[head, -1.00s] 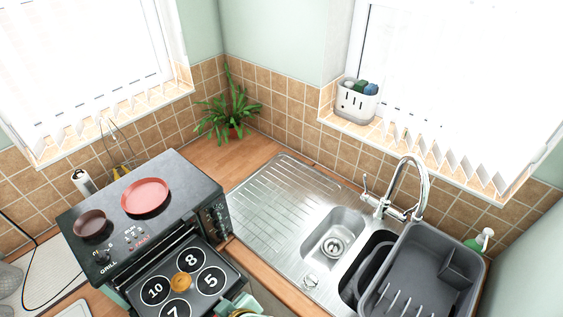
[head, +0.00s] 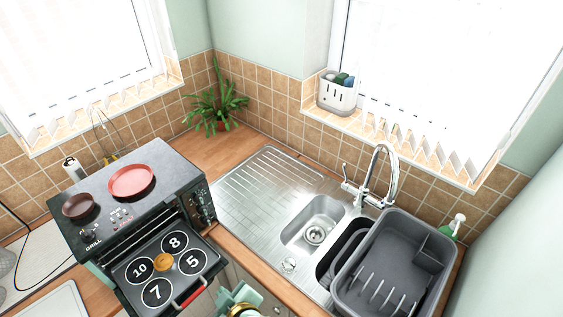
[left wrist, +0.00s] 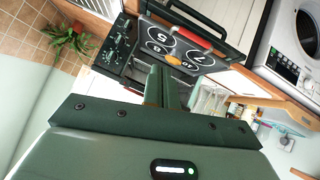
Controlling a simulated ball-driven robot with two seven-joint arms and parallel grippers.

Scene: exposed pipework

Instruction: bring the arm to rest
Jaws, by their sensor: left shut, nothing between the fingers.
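My left gripper (head: 232,296) is at the bottom edge of the head view, green, with only part of it showing. In the left wrist view its fingers (left wrist: 163,88) are together with nothing between them. They point toward the mini oven and appear apart from it. The dark tray (head: 148,283) with white numbered circles juts from the front of the oven (head: 95,247). A red handle (head: 190,292) is at its front edge, just left of my gripper. The tray also shows in the left wrist view (left wrist: 151,36). My right gripper is in neither view.
A steel sink (head: 262,192) with a tap (head: 372,178) and a grey dish rack (head: 385,255) is on the right. A plant (head: 216,105) stands in the corner. Red (head: 132,181) and brown (head: 77,206) discs are on the oven top. A washing machine (left wrist: 300,42) shows in the wrist view.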

